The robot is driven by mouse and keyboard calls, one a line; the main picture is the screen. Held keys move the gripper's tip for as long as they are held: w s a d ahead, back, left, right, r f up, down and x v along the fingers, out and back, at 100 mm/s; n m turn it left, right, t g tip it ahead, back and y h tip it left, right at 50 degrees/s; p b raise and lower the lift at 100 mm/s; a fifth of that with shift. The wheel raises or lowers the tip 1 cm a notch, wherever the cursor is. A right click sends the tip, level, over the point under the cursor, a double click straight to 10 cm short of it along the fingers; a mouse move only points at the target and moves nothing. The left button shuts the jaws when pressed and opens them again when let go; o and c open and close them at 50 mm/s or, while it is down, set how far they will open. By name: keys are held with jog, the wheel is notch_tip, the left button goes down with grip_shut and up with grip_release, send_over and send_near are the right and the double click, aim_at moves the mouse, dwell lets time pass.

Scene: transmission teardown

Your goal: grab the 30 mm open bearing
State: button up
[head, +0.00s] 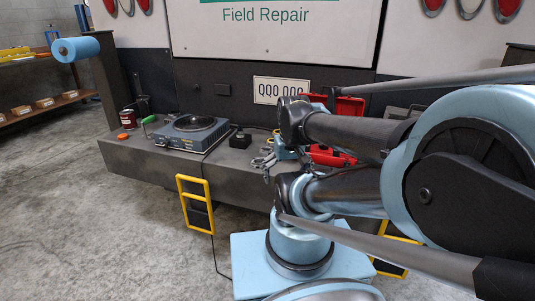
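My gripper (263,163) shows small and grey at the end of my blue arm, over the right part of the grey bench (135,152). Its fingers are too small in the head view to tell whether they are open or shut. I cannot make out the 30 mm open bearing for certain. Small parts lie by the gripper, too small to name, and my arm hides some of the bench behind it.
A blue-grey device (178,139) with a round black top stands on the bench, beside a small black box (240,140). A dark red can (128,118) and an orange item (123,136) stand left. An open red toolbox (347,106) lies behind my arm. A yellow step (181,190) hangs in front.

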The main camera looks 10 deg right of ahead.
jog(key=shift+c, duration=1.3)
jog(key=shift+s+r+m, duration=0.15)
jog(key=shift+r+m, duration=0.15)
jog(key=shift+r, duration=0.45)
jog(key=c, duration=0.4)
jog(key=shift+o, duration=0.2)
jog(key=w+r+m, duration=0.3)
jog(key=w+m, duration=0.2)
jog(key=w, duration=0.4)
jog(key=w+r+m+g+y, duration=0.1)
jog(key=w+r+m, duration=0.2)
jog(key=w+m, duration=0.4)
jog(key=w+r+m, duration=0.4)
jog(key=w, duration=0.6)
jog(key=w+d+f+m, duration=0.1)
jog(key=w+f+m, duration=0.1)
jog(key=w+m, duration=0.5)
jog(key=f, duration=0.4)
jog(key=w+f+n, duration=0.1)
jog(key=f, duration=0.2)
jog(key=w+a+f+n, duration=0.1)
jog(key=f, duration=0.3)
jog(key=shift+f+g, duration=0.3)
jog(key=shift+g, duration=0.1)
jog(key=shift+s+a+f, duration=0.1)
jog(key=shift+a+f, duration=0.05)
jog(key=shift+f, duration=1.25)
jog(key=shift+s+a+f, duration=0.1)
jog(key=shift+a+f, duration=0.05)
jog(key=shift+f, duration=1.25)
